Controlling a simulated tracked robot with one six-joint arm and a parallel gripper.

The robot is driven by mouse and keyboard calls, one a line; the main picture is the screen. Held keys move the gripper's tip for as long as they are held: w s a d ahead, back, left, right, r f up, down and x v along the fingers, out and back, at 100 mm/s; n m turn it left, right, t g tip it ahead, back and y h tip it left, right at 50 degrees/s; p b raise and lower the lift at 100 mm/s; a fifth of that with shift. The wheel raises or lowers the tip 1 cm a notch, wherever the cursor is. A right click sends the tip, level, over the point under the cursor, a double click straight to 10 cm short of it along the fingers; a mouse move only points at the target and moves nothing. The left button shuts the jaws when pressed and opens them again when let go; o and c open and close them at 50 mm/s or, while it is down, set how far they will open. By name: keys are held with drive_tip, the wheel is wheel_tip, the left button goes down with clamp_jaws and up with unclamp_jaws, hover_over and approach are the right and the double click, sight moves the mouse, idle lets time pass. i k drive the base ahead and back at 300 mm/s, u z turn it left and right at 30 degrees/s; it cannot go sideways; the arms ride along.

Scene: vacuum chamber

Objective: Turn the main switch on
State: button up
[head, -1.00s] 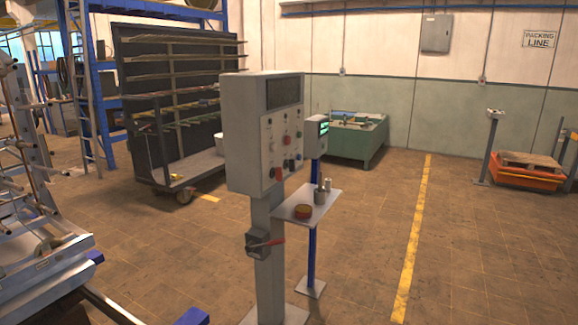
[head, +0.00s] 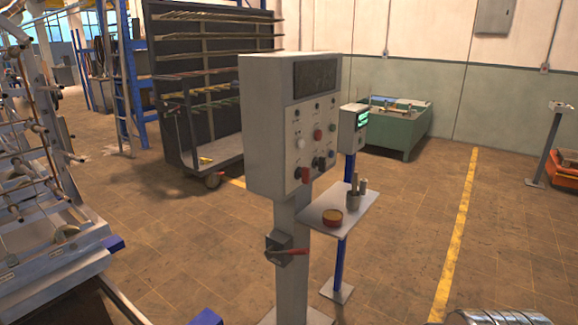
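A grey control box (head: 290,125) stands on a post in the middle of the head view. Its front has a dark display, several knobs and buttons, and a red switch (head: 305,174) at the lower left. Lower on the post is a small grey switch box (head: 284,249) with a red lever (head: 292,251) pointing right, roughly level. No label is readable, so I cannot tell which is the main switch or its state. My gripper is not in view.
A small shelf (head: 330,221) with a round red-brown container and cups stands right of the post. A framed machine (head: 45,200) is at left, a dark rack (head: 215,95) behind. A shiny metal part shows at the lower right edge. Floor is open right of the yellow line.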

sight(302, 172)
drive_tip(key=u, duration=0.35)
drive_tip(key=i, duration=0.6)
drive_tip(key=u, duration=0.75)
drive_tip(key=i, duration=0.45)
drive_tip(key=u, duration=0.25)
